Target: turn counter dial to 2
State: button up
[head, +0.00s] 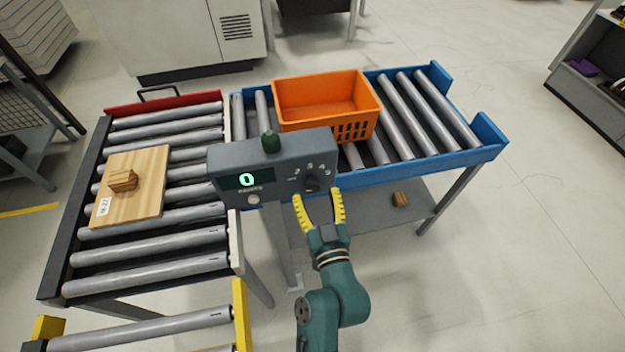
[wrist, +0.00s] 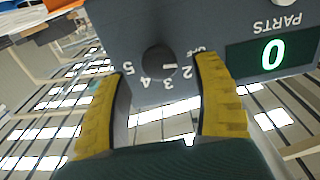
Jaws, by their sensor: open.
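The counter box (head: 225,163) is a grey panel on a post, with a green display (head: 245,181) that reads 0 above the word PARTS. Its dark round dial (head: 311,183) is at the panel's right end, with marks OFF, 2, 3, 4 and 5 around it. The dial also shows in the wrist view (wrist: 157,59), where the panel is upside down. Its short white pointer is on the side of OFF and 2; I cannot tell exactly which it meets. My gripper (head: 318,195) is open, its yellow fingers in front of the dial, one to each side in the wrist view (wrist: 161,70). Contact is not visible.
A roller conveyor (head: 150,243) with a wooden board (head: 142,165) and a small wood block (head: 122,181) is at left. A blue-framed conveyor (head: 412,163) bears an orange basket (head: 300,100) behind the box. A green knob (head: 270,142) tops the box. Floor at right is clear.

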aim_at(314, 189)
jog(key=x, duration=0.3)
jog(key=shift+w, duration=0.25)
grip_shut()
jog(key=m, duration=0.3)
jog(key=shift+m, duration=0.3)
jog(key=shift+m+p, duration=0.55)
jog(key=shift+m, duration=1.45)
